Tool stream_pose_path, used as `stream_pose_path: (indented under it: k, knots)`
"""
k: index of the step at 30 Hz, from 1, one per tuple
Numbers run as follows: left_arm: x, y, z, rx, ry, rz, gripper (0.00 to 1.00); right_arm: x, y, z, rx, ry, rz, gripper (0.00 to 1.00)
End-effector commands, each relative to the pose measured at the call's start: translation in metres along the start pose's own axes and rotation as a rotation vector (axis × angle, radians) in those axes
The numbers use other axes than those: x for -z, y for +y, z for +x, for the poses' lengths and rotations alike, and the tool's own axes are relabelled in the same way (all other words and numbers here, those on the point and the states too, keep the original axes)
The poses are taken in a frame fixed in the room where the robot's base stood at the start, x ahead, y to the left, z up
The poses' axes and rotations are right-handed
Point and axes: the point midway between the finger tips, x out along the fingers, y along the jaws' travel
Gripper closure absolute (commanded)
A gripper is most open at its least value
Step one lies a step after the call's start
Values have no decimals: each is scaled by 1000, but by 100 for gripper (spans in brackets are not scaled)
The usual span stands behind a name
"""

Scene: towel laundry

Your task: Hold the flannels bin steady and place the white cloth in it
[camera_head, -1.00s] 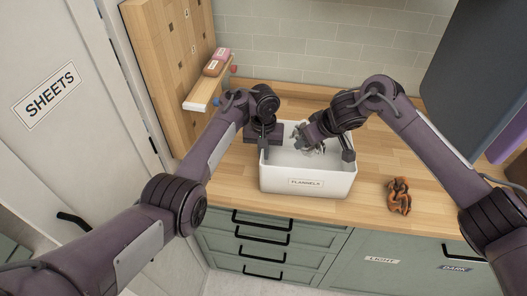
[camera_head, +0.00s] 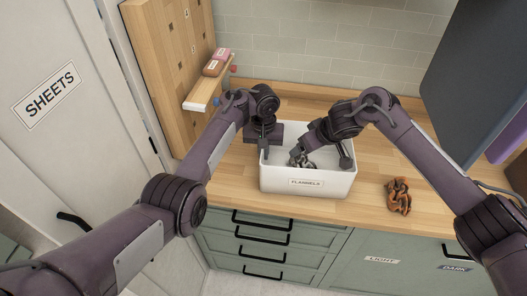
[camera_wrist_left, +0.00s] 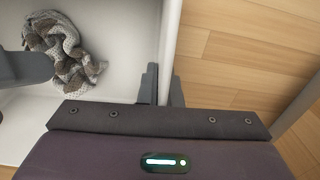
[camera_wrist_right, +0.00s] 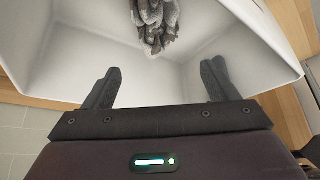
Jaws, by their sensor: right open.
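The white bin (camera_head: 306,183) labelled FLANNELS stands on the counter. My left gripper (camera_head: 265,152) points down at its left wall, with one finger on each side of the wall (camera_wrist_left: 169,45), closed on it. The white cloth (camera_head: 303,161) is crumpled inside the bin and looks grey and white with a knit pattern. It also shows in the left wrist view (camera_wrist_left: 68,48). My right gripper (camera_wrist_right: 160,84) is open inside the bin, and the cloth (camera_wrist_right: 157,22) lies beyond its fingertips, apart from them. The head view partly hides the right fingertips.
A crumpled orange-brown cloth (camera_head: 398,196) lies on the wooden counter (camera_head: 375,168) to the right of the bin. A small shelf (camera_head: 205,96) with pink and brown blocks is at the back left. Dark panels (camera_head: 478,75) hang at the upper right.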

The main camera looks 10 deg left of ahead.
Motion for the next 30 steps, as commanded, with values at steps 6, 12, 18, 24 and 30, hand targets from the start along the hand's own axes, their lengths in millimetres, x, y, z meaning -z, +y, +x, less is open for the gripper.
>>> stream_pose_path:
  k: [6, 12, 18, 24, 30]
  knots:
    - [0, 0, 0, 0, 1, 0, 100, 0, 0, -4, 0, 0, -1, 20]
    - [0, 0, 0, 0, 1, 0, 100, 1, 1, -34, -3, 4, -2, 20]
    - [0, 0, 0, 0, 1, 0, 100, 2, 1, -78, -1, 4, -2, 20]
    - [0, 0, 0, 0, 1, 0, 100, 1, 2, -109, -3, 3, -2, 20]
    - [0, 0, 0, 0, 1, 0, 100, 0, 0, -120, 0, 0, 0, 20]
